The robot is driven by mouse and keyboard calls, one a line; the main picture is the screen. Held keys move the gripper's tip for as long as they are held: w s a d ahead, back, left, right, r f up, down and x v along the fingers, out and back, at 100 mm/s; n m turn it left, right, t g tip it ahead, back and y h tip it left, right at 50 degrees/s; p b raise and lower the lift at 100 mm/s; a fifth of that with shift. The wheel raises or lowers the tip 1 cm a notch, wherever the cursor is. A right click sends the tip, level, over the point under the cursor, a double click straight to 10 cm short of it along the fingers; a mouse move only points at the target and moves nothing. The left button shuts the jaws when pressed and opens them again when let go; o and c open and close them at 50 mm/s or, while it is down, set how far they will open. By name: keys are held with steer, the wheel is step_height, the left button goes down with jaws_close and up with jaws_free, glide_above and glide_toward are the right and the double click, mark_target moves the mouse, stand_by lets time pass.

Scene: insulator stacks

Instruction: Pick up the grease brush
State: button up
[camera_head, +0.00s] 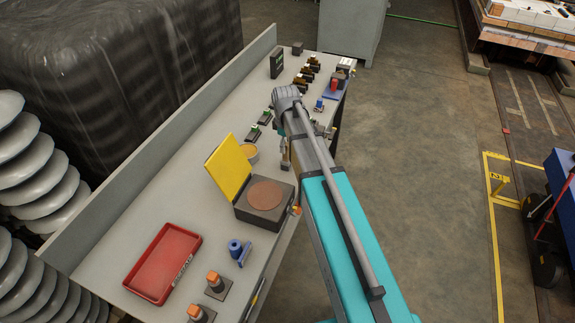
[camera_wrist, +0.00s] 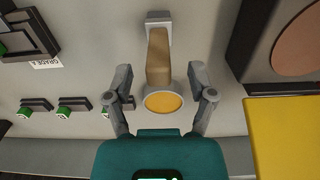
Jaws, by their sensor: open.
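In the wrist view, the tan piece with a pale grey block at its far end, which looks like the grease brush (camera_wrist: 159,55), lies between my fingertips and beyond them. Its near end meets or overlaps the rim of a round pot with yellow-orange content (camera_wrist: 164,102); I cannot tell whether they touch. My gripper (camera_wrist: 160,78) is open, one finger on each side of the brush and pot, with gaps on both sides. In the head view the pot (camera_head: 248,153) stands behind the open yellow lid, and my arm hides much of the gripper area.
The black box with a copper disc (camera_head: 265,195) and raised yellow lid (camera_head: 229,167) stands close by. A red tray (camera_head: 164,262), a blue part (camera_head: 237,250) and orange-topped parts lie nearer. Small green-topped parts (camera_wrist: 72,106) sit left in the wrist view. A low wall backs the bench.

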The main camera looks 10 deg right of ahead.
mark_target(286, 157)
steer(key=shift+f+b, duration=0.95)
steer(key=shift+f, duration=0.3)
jaws_close()
